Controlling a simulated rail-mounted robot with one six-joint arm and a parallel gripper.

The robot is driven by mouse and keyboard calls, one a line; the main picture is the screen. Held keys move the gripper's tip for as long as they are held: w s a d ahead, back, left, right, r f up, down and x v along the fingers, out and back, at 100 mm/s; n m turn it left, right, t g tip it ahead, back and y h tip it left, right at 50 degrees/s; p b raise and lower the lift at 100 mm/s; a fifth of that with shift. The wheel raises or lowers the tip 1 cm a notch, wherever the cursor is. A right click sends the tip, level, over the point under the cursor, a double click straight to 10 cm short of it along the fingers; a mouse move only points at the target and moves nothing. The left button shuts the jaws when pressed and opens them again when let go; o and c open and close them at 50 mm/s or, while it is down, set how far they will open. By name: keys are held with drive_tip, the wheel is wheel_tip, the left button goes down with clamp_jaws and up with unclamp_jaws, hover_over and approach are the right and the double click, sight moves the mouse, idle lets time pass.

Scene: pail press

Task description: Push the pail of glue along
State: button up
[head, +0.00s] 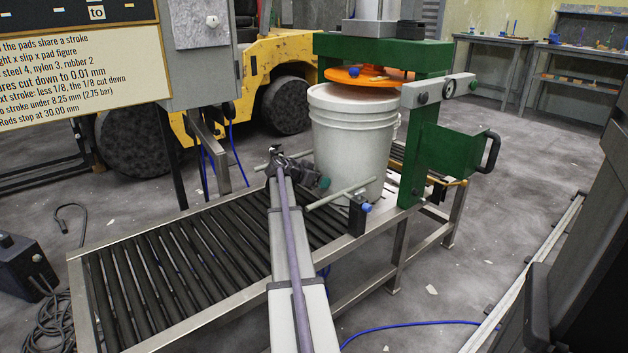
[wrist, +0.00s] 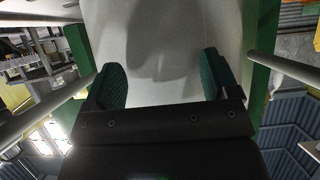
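The white pail (head: 352,140) stands upright on the roller conveyor, under the press's orange round plate (head: 362,76). Its near wall fills the middle of the wrist view (wrist: 165,45). My gripper (head: 303,171) is at the pail's near left side, low on its wall. In the wrist view its two green ribbed pads (wrist: 163,82) are wide apart with nothing clasped between them. The pail wall is just ahead of the pads; I cannot tell whether they touch it. The pail's far side and base are partly hidden.
The green press frame (head: 408,185) stands around the pail, with a gauge bar (head: 437,91) on the right. Grey rods (head: 340,193) flank my gripper. The conveyor's rollers (head: 165,270) are bare on the near left. A sign (head: 75,70), grey cabinet (head: 200,60) and yellow forklift (head: 265,65) stand behind.

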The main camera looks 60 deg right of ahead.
sight(323, 162)
drive_tip(key=shift+s+d, duration=0.4)
drive_tip(key=shift+d, duration=0.65)
drive_tip(key=shift+s+d, duration=0.4)
drive_tip(key=shift+d, duration=0.65)
drive_tip(key=shift+s+d, duration=0.4)
drive_tip(key=shift+d, duration=0.75)
drive_tip(key=shift+s+d, duration=0.35)
drive_tip(key=shift+d, duration=0.4)
drive_tip(key=a+r+p, duration=0.1)
drive_tip(key=w+a+r+p, duration=0.1)
drive_tip(key=a+r+p, duration=0.3)
drive_tip(key=shift+w+r, duration=0.15)
drive_tip(key=shift+w, duration=0.25)
